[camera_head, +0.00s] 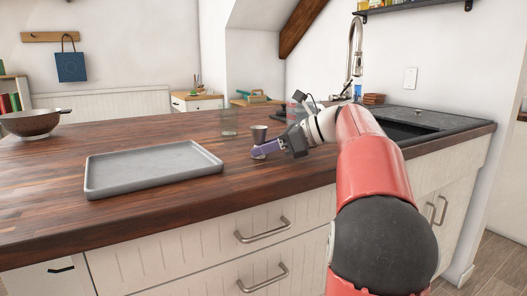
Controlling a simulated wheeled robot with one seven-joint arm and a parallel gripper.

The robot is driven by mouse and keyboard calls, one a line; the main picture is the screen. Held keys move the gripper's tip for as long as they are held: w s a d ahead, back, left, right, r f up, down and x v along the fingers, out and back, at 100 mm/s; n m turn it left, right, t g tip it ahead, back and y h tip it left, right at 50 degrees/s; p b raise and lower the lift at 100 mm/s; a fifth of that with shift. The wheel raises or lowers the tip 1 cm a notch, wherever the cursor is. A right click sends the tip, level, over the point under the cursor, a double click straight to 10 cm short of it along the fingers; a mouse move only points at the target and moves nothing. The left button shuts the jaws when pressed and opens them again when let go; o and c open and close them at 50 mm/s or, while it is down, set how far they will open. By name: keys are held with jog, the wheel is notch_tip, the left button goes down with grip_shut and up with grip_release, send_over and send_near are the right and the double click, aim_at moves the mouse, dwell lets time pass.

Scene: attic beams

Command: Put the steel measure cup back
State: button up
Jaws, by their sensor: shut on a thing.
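The steel measure cup (259,131) is a small dark metal cup, upright, with its flared top showing above my gripper's fingers. My gripper (262,149) reaches in from the right with purplish fingers and is shut on the cup, low over the wooden countertop near its front edge. The fingers hide the cup's middle. I cannot tell whether its foot touches the counter.
A grey tray (152,168) lies empty on the wooden countertop (60,213), left of my gripper. A clear glass (229,122) stands behind. A metal bowl (30,123) is at far left. The dark sink (405,130) and tap (355,50) are at right.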

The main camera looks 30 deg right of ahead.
jog(key=o, duration=1)
jog(key=shift+s+d+r, duration=0.1)
jog(key=shift+d+r, duration=0.05)
jog(key=p+v, duration=0.2)
jog(key=v, duration=0.9)
jog(key=shift+s+d, duration=0.15)
jog(key=shift+d, duration=0.1)
